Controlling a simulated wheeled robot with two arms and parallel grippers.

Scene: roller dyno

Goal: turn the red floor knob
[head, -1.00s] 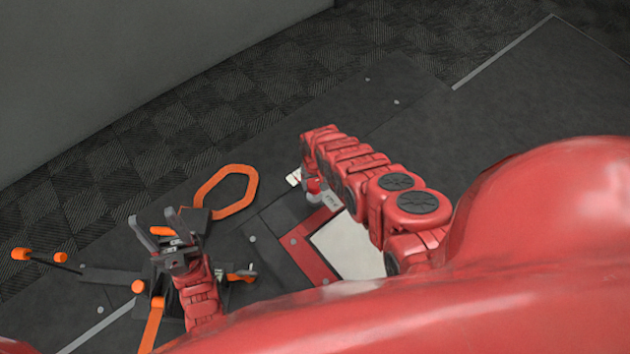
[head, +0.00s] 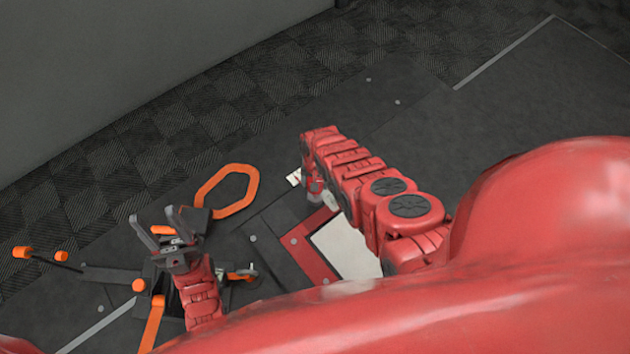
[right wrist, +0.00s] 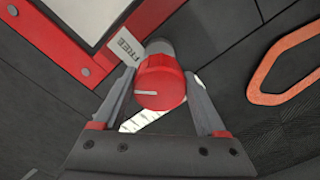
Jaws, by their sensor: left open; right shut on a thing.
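The red floor knob (right wrist: 160,84) shows in the right wrist view as a red cap with a white line, on a grey round base. A white label reading "FREE" (right wrist: 124,48) lies beside it. My right gripper (right wrist: 160,88) has one finger on each side of the knob and is shut on it. In the head view my right arm hides most of the knob, and the right fingers are hard to make out. My left gripper (head: 160,232) is open and empty, held above a dark and orange device at the left.
A red-framed panel with a white face (head: 345,246) lies beside the knob. An orange hexagonal loop (head: 232,190) lies between the two arms. A black bar with orange ends (head: 45,257) is at far left. The dark floor beyond is clear.

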